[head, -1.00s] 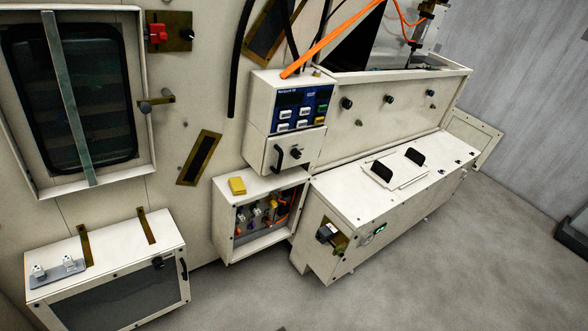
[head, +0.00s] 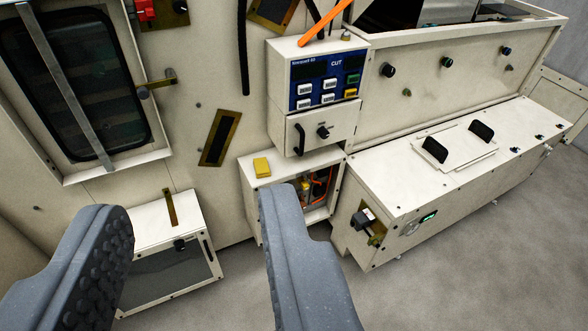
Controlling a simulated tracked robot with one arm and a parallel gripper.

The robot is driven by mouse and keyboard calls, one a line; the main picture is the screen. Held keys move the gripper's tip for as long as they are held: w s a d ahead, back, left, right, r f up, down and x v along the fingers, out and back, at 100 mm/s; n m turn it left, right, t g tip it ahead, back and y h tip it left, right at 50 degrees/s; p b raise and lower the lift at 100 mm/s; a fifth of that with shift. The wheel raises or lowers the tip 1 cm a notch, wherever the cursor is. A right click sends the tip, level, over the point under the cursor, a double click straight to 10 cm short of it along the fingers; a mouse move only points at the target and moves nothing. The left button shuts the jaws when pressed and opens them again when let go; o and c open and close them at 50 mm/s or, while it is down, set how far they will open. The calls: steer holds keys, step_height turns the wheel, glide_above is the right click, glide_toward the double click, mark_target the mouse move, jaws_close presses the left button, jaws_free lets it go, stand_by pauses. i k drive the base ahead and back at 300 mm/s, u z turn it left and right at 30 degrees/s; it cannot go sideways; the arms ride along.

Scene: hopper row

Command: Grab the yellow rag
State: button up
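The yellow rag (head: 262,166) is a small, folded-looking yellow block. It lies on top of a white open-fronted box (head: 255,182) fixed low against the wall, near the middle of the head view. My gripper (head: 185,215) shows in the lower left, with two grey fingers spread wide apart and nothing between them. The rag is beyond the fingers, above the tip of the right one and apart from it. The right finger hides part of the open box.
A control unit with a blue panel (head: 328,80) and a handled door stands just right of and above the rag. A long white cabinet (head: 460,180) runs to the right. A lower white box (head: 170,260) stands at left. Grey floor (head: 480,270) is clear at lower right.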

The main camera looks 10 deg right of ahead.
mark_target(262, 168)
steer(key=z, duration=0.15)
steer(key=i, duration=1)
steer(key=u, duration=0.05)
